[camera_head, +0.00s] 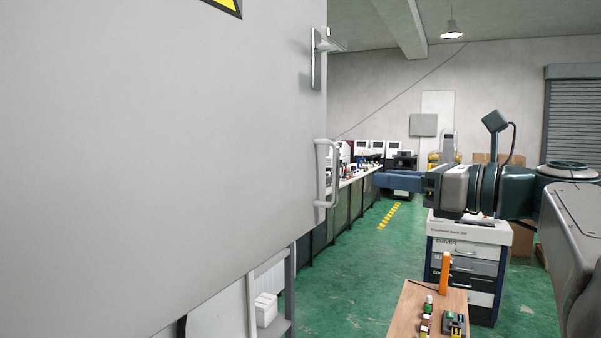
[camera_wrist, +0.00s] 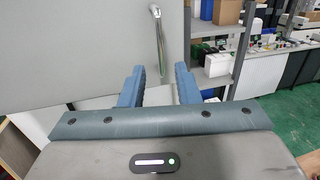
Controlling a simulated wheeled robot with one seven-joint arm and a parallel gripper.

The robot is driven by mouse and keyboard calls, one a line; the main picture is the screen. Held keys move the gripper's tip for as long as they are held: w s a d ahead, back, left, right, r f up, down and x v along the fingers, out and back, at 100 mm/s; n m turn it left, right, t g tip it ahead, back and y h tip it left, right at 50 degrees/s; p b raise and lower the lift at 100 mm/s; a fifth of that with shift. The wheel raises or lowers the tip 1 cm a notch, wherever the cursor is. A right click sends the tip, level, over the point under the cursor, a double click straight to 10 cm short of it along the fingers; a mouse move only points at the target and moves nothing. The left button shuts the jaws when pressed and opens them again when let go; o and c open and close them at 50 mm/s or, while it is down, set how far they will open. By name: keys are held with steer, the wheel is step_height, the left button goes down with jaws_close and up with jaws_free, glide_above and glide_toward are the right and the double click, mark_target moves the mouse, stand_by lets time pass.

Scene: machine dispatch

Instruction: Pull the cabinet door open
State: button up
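The cabinet door (camera_head: 160,160) is a large light grey panel filling the left of the head view. Its pale upright bar handle (camera_head: 321,173) is near the right edge, below a metal latch (camera_head: 318,58). The door also fills the upper left of the wrist view (camera_wrist: 80,50). A metallic handle or latch (camera_wrist: 160,35) shows there ahead of the fingers; I cannot tell which of the two it is. My gripper (camera_head: 380,180) is to the right of the door, apart from it, with blue fingers pointing left. In the wrist view the fingers (camera_wrist: 160,72) are spread with nothing between them.
A wooden table (camera_head: 405,310) with small coloured parts and an orange block stands at the lower right. A drawer cabinet (camera_head: 465,262) is behind it. Shelving (camera_wrist: 225,50) stands beyond the door's edge. Green floor (camera_head: 350,275) between is clear.

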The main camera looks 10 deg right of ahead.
mark_target(335, 197)
steer(key=p+x, duration=0.2)
steer(key=x, duration=0.9)
jaws_close()
